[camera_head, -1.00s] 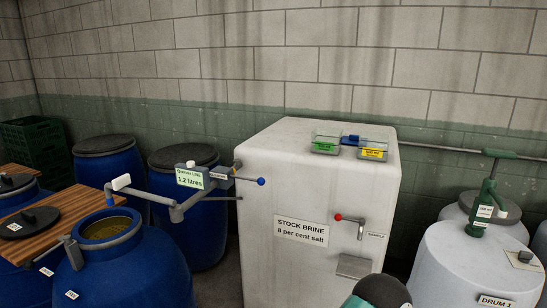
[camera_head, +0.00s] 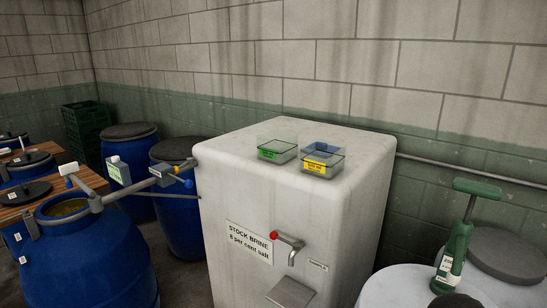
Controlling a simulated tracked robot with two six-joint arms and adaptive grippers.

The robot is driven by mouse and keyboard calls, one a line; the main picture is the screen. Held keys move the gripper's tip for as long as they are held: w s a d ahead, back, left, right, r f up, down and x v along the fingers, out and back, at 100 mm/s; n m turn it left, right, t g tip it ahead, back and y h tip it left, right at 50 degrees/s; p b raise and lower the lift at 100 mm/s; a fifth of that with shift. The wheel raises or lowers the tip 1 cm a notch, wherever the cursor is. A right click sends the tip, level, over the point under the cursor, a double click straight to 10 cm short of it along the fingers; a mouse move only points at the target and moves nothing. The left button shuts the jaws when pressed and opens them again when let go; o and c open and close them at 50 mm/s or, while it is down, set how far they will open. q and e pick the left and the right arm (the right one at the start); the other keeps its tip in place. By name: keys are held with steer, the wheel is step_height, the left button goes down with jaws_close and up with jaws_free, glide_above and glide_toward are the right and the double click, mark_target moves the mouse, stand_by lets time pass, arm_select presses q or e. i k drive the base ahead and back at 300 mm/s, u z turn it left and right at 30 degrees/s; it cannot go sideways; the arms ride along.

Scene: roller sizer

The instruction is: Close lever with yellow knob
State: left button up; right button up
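A small yellow knob (camera_head: 178,179) shows on the valve fittings of the metal pipe arm at the left side of the white brine tank. A separate lever with a red knob (camera_head: 274,235) is on the tank's front tap. Neither of my grippers is identifiable in the head view.
The white stock brine tank (camera_head: 225,205) fills the middle, with two small clear containers (camera_head: 277,150) (camera_head: 322,164) on top. Blue barrels (camera_head: 95,255) stand at left by a wooden board (camera_head: 40,205). A green hand pump (camera_head: 459,240) stands on a white drum (camera_head: 395,290) at right.

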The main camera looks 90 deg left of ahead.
mark_target(190, 160)
steer(key=z, duration=0.55)
steer(key=i, duration=0.3)
steer(key=u, duration=2)
steer(key=i, duration=0.2)
steer(key=u, duration=2.35)
steer(key=k, duration=0.55)
steer(key=u, duration=0.4)
steer(key=i, duration=1.6)
steer(key=z, duration=0.3)
